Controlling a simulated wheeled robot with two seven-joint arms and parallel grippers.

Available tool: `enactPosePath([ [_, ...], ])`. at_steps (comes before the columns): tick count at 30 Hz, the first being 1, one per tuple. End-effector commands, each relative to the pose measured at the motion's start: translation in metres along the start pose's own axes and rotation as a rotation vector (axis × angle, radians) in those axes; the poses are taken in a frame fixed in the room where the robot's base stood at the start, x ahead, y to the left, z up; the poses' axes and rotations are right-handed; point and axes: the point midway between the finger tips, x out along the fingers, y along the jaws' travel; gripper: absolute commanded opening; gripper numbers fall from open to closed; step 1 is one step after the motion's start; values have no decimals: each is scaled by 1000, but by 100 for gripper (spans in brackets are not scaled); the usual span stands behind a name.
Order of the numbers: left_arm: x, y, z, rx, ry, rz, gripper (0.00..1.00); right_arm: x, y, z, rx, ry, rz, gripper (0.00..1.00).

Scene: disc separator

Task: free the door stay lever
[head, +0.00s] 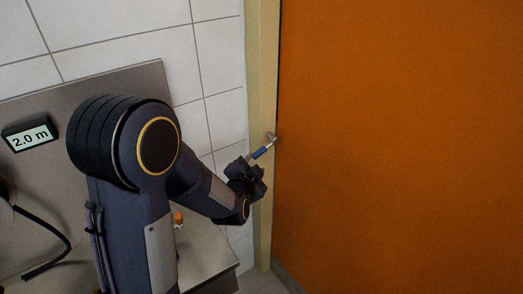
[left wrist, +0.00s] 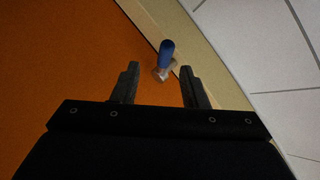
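The door stay lever (head: 263,152) has a blue grip and a pale metal end. It sits at the edge of the orange door (head: 400,150), by the beige frame (head: 262,80). In the left wrist view the lever (left wrist: 167,52) shows with its blue grip pointing up and its metal base against the door edge. My left gripper (head: 252,168) is just below the lever in the head view. In the left wrist view its two fingers (left wrist: 159,70) are apart, with the lever's base seen in the gap; whether it lies between them in depth I cannot tell. My right gripper is out of view.
A metal counter and back panel (head: 90,90) stand at the left, with a display (head: 30,135) reading 2.0 m. A small orange-topped item (head: 179,217) is on the counter, partly hidden by my arm. White tiles (head: 130,55) cover the wall. The door face is clear.

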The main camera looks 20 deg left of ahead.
Motion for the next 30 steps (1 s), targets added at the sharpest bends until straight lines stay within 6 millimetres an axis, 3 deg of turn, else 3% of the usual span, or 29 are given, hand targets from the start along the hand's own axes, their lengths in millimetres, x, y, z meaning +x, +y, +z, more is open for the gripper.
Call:
enactPosePath([
  [7, 18, -2, -7, 120, 30, -71, 40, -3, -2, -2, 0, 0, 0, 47],
  [19, 76, -7, -9, 115, 31, -69, 40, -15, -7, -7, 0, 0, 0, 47],
  [30, 85, -6, -9, 112, 31, -68, 40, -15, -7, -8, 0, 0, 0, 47],
])
